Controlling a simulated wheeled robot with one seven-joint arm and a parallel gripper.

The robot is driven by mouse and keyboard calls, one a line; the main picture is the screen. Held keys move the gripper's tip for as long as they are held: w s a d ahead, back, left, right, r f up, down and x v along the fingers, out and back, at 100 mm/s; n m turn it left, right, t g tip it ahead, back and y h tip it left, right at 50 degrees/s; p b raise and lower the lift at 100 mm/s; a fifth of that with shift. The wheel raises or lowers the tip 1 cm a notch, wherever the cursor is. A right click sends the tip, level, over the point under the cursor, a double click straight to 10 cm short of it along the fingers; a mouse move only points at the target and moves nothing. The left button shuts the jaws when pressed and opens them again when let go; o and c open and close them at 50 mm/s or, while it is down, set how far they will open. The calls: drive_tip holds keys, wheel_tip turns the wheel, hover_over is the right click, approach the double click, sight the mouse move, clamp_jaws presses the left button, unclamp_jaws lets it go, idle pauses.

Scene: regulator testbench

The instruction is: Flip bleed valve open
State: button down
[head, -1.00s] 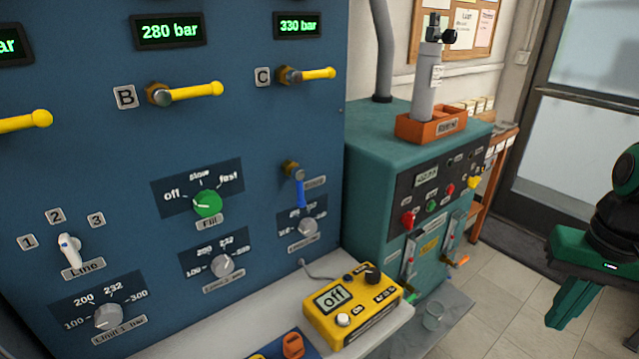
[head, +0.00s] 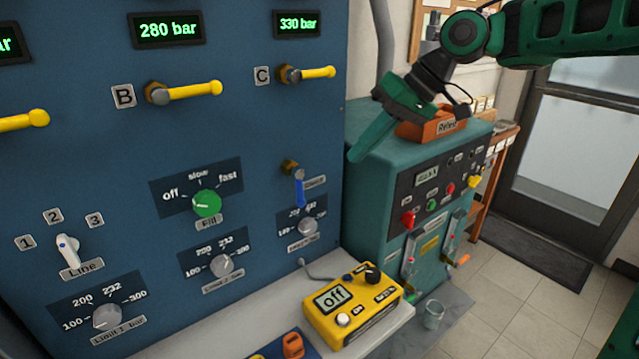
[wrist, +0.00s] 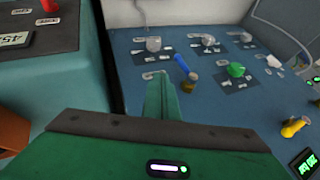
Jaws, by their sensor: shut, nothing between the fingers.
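The bleed valve appears to be the small brass valve with a blue lever (head: 299,188) on the blue panel, right of the green Fill knob. Its lever hangs down in the head view; its label is partly hidden and unreadable. The blue lever also shows in the wrist view (wrist: 181,63). My gripper (head: 358,155) is shut and empty, in front of the teal cabinet's top, up and to the right of the blue lever. In the wrist view its fingers (wrist: 160,85) point toward the panel, apart from the lever.
Yellow-handled valves B (head: 195,91) and C (head: 318,73) stick out above the blue lever. The green Fill knob (head: 207,204) is to its left and a grey knob (head: 307,227) below. A yellow meter (head: 350,305) sits on the bench. The teal cabinet (head: 385,150) stands at right.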

sight(300, 190)
drive_tip(key=a+f, duration=0.7)
drive_tip(key=a, duration=0.1)
drive_tip(key=shift+a+f, duration=0.15)
drive_tip(key=shift+a, duration=0.05)
drive_tip(key=shift+s, duration=0.1)
